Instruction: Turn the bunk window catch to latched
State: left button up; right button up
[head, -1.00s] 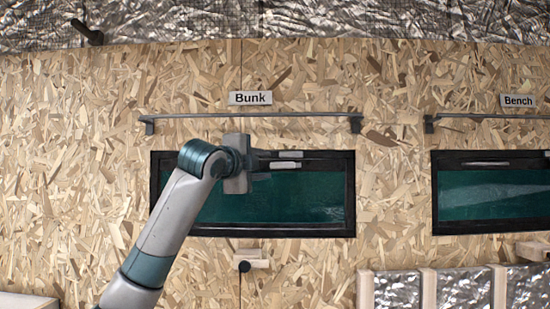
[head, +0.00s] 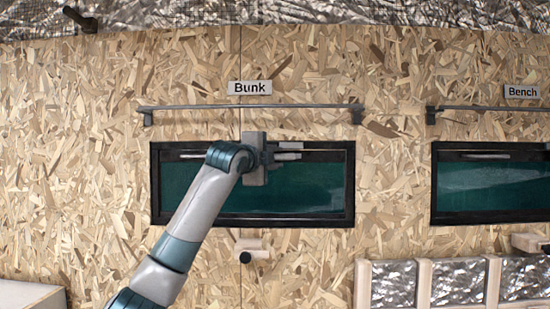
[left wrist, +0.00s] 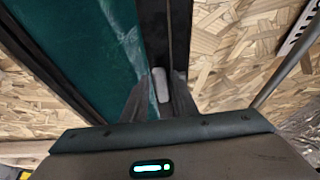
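The bunk window (head: 270,198) is a dark-framed teal pane below the "Bunk" label (head: 249,88). My left gripper (head: 290,151) is at its upper frame, right of the label's centre, with its fingers pointing right. In the left wrist view the small light grey catch (left wrist: 163,86) lies between the two dark fingertips of this gripper (left wrist: 161,92), roughly in line with the dark frame rail. The fingers are close on both sides of it; whether they press on it cannot be told. The gripper partly hides the catch in the head view. My right gripper is not in view.
A grey rail (head: 250,106) runs above the window. A wooden block with a dark knob (head: 247,257) is on the wall below it. The bench window (head: 490,190) is to the right, with wood-framed foil panels (head: 390,285) below.

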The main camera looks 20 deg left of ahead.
pick_arm(q)
jog(key=c, duration=0.5)
grip_shut()
jog(key=shift+f, duration=0.1)
